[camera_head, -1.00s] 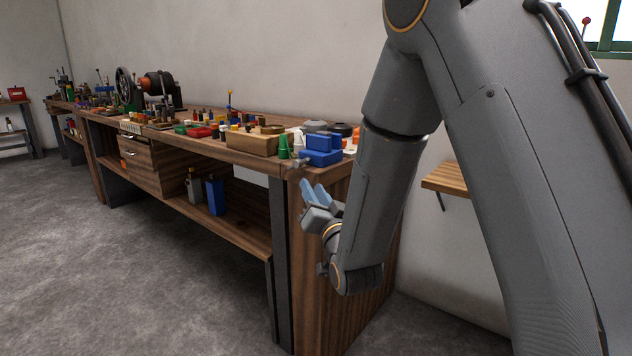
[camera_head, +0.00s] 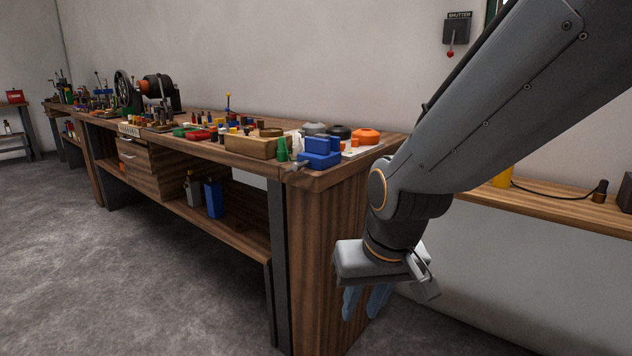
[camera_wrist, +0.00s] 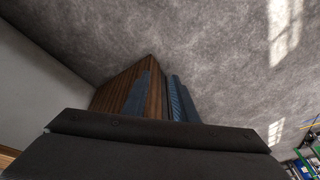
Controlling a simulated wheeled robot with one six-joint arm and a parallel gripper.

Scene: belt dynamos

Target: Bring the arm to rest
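My gripper (camera_head: 365,302) hangs low beside the near end of the wooden workbench (camera_head: 325,225), its blue fingers pointing down. The fingers are apart with nothing between them. In the wrist view, my gripper (camera_wrist: 158,98) shows both fingers, with the brown wood of the bench end visible between them. I cannot tell whether the fingers touch the bench; no contact shows. My arm comes down from the upper right, bent at the wrist.
A wooden wall shelf (camera_head: 545,204) is at the right, below a shutter switch (camera_head: 456,30). The grey floor (camera_head: 150,290) at left is clear.

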